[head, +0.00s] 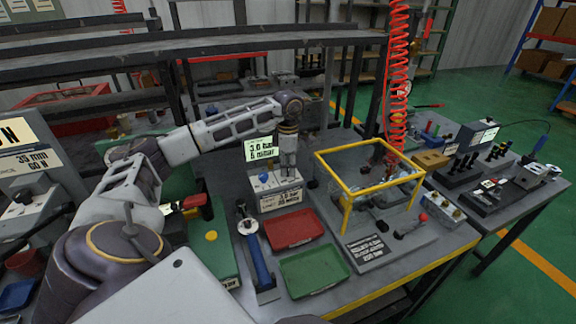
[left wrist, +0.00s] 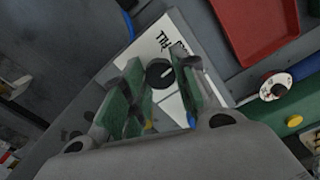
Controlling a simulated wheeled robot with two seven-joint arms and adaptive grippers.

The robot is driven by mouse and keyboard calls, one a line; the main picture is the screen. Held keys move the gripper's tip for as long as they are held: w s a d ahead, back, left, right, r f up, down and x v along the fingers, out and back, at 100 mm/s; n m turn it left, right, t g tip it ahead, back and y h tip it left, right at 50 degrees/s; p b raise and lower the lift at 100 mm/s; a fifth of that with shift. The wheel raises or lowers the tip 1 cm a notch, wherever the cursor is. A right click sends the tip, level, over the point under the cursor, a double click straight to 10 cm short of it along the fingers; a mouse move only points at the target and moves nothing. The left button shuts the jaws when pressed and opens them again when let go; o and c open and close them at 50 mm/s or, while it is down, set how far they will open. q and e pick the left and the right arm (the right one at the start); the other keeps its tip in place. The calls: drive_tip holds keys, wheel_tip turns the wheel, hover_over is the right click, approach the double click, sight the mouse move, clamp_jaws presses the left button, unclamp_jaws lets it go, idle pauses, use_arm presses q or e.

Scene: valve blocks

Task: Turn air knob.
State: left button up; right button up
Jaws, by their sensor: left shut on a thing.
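The air knob (left wrist: 160,73) is a round black knob with a pale line across it, on a white lettered plate (left wrist: 152,45) in the left wrist view. My left gripper (left wrist: 163,70) has its green-padded fingers on either side of the knob and is shut on it. In the head view my left gripper (head: 288,168) points straight down over a grey box (head: 281,199) with a printed label. The gripper hides the knob there. A display (head: 262,149) reading about 3.0 bar stands behind the box. My right gripper is not in view.
A blue ball-topped part (head: 263,177) sits close left of the gripper. A red tray (head: 292,229) and a green tray (head: 314,271) lie in front. A yellow frame (head: 347,203) stands to the right, with a red coiled hose (head: 398,60) above it.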

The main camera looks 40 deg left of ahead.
sight(288, 169)
use_arm(q)
drive_tip(key=shift+m, duration=0.3)
drive_tip(key=o, duration=1.1)
drive_tip(key=shift+c, duration=0.2)
wheel_tip(288, 169, up, 12)
idle(0.4)
idle(0.6)
